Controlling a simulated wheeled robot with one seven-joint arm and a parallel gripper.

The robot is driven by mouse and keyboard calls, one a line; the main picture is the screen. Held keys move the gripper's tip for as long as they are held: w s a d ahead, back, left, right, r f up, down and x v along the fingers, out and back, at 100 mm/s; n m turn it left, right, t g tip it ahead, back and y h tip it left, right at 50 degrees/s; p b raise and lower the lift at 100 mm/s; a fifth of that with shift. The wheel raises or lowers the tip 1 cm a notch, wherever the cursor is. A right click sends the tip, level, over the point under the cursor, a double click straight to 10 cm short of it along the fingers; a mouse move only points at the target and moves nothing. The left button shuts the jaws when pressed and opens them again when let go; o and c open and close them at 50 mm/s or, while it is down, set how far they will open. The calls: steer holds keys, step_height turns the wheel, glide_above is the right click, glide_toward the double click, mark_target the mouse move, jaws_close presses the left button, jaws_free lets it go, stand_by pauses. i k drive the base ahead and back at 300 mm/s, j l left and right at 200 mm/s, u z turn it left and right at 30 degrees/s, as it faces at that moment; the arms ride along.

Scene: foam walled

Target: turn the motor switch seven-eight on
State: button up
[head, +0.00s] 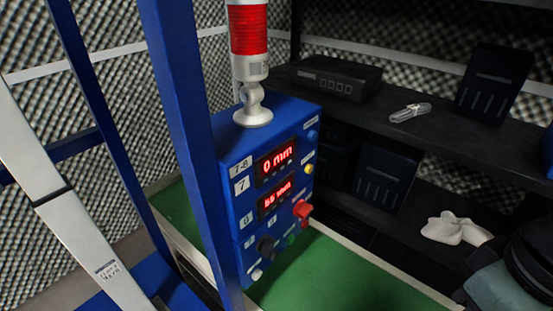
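A blue control box (233,218) stands at the middle, partly behind a blue upright post. Its front has two red-lit displays; the upper display (277,162) reads 0 mm, and the lower display (274,199) is too blurred to read surely. A label near the top left reads 7-8. My gripper is not in view.
A red and white signal lamp (248,30) stands on the box. Blue posts (180,110) cross its left side. Behind it are dark shelves (430,145) with a black device (338,77), a clear bundle (410,112) and a white cloth (455,229). A green surface (335,275) lies below.

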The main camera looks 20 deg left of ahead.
mark_target(302, 209)
steer(key=l+u, duration=0.3)
steer(key=u, duration=0.15)
steer(key=k+l+u, duration=0.15)
steer(key=u, duration=0.3)
steer(key=k+l+u, duration=0.15)
steer(key=l+u, duration=0.15)
steer(key=u, duration=0.15)
